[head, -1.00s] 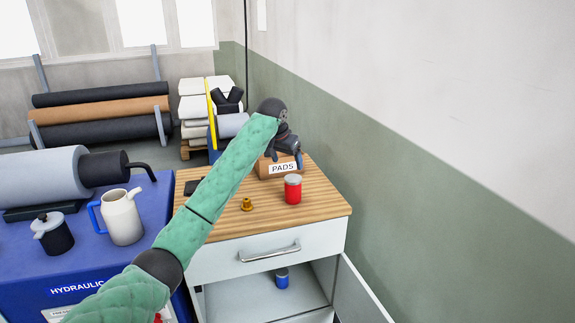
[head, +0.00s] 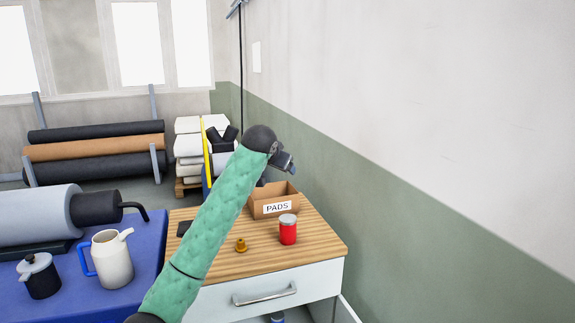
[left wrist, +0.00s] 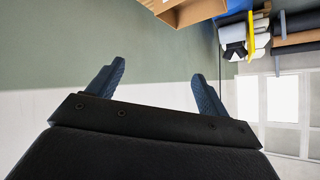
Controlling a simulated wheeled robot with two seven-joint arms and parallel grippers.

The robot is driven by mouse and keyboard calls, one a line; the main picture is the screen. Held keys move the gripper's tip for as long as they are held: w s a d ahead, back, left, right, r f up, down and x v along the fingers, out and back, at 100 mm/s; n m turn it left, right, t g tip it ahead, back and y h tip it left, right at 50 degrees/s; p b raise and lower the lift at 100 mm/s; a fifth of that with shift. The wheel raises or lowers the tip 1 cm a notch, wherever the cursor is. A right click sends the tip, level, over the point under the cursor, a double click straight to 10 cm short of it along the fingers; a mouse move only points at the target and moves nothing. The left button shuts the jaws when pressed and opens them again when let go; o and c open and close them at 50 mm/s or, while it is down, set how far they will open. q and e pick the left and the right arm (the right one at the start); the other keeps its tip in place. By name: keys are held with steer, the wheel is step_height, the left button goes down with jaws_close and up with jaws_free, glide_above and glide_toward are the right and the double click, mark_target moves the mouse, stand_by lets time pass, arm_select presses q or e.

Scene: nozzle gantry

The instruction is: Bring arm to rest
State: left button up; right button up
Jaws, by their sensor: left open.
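My left arm (head: 208,222), in a green padded sleeve, reaches up from the bottom of the head view over the wooden-topped cabinet. My left gripper (head: 290,166) is raised behind and above the PADS box, clear of the worktop and partly hidden by the wrist. In the left wrist view my left gripper (left wrist: 158,85) has its two dark fingers wide apart with nothing between them. Past the fingers are the green and white wall and, at the top, a corner of the cardboard box (left wrist: 185,10). My right gripper is in neither view.
On the wooden top (head: 310,240) are the cardboard PADS box (head: 275,201), a red can (head: 288,231), a brass fitting (head: 241,245) and a black flat item (head: 184,228). A blue bench (head: 135,295) with a white jug (head: 112,260) is left. The wall (head: 420,100) bounds the right.

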arm_select(q)
steer(key=s+a+f+n+g, duration=0.1)
steer(key=s+a+f, duration=0.3)
steer(key=s+f, duration=0.75)
steer(key=s+a+f+n+g+y, duration=0.1)
steer(key=s+a+f, duration=0.2)
steer(key=s+f, duration=0.85)
steer(key=s+a+f+n, duration=0.1)
steer(key=s+a+f, duration=0.3)
steer(key=f, duration=1.4)
steer(key=s+f+g, duration=0.2)
steer(key=s+f, duration=0.6)
steer(key=s, duration=0.4)
steer(key=s+a+f+n+g, duration=0.1)
steer(key=s+f+g, duration=0.1)
steer(key=s+f, duration=0.7)
steer(key=s+f+g, duration=0.3)
steer(key=s+f, duration=0.5)
steer(key=s, duration=0.7)
steer(key=shift+s+a+f+y, duration=0.3)
steer(key=shift+a+f, duration=0.1)
steer(key=shift+c, duration=0.2)
